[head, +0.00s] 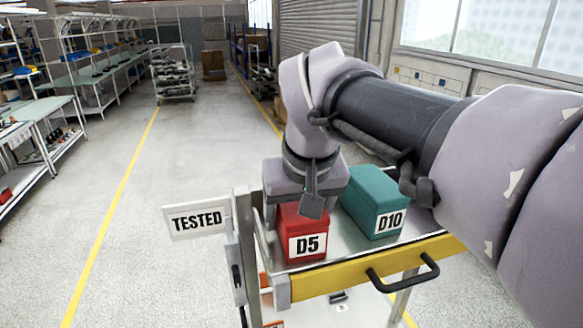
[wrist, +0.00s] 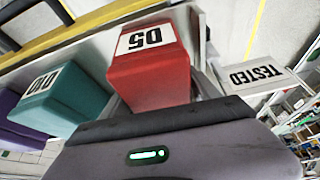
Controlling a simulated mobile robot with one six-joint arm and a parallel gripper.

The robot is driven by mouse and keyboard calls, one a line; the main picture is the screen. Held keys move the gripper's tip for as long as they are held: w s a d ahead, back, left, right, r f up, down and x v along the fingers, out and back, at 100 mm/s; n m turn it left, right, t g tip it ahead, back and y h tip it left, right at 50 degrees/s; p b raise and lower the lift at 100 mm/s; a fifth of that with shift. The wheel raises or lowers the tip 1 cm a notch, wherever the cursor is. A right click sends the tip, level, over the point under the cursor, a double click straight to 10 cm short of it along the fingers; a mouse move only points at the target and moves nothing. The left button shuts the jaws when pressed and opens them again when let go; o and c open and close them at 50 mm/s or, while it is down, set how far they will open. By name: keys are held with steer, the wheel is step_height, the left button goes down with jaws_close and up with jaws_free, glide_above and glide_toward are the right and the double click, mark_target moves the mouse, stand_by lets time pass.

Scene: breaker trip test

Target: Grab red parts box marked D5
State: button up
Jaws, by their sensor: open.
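The red parts box (head: 300,222) has a white D5 label on its front and stands upright on the metal cart top. In the wrist view the red box (wrist: 150,75) lies straight ahead of my gripper, its label upside down. My gripper (head: 302,200) points down directly over the red box, its body hiding most of the box's top. The jaws are open.
A teal box (head: 374,203) marked D10 stands close to the right of the red one. A purple box (wrist: 32,130) shows beyond it in the wrist view. A TESTED sign (head: 197,219) sticks out at the cart's left. The cart's front has a yellow edge (head: 335,278) and black handle (head: 404,272).

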steer(key=shift+w+a+f, duration=0.1)
steer(key=shift+w+f, duration=0.25)
steer(key=shift+w, duration=0.2)
steer(key=shift+s+r, duration=0.15)
steer(key=shift+s, duration=0.25)
steer(key=shift+w, duration=0.2)
steer(key=c, duration=1.5)
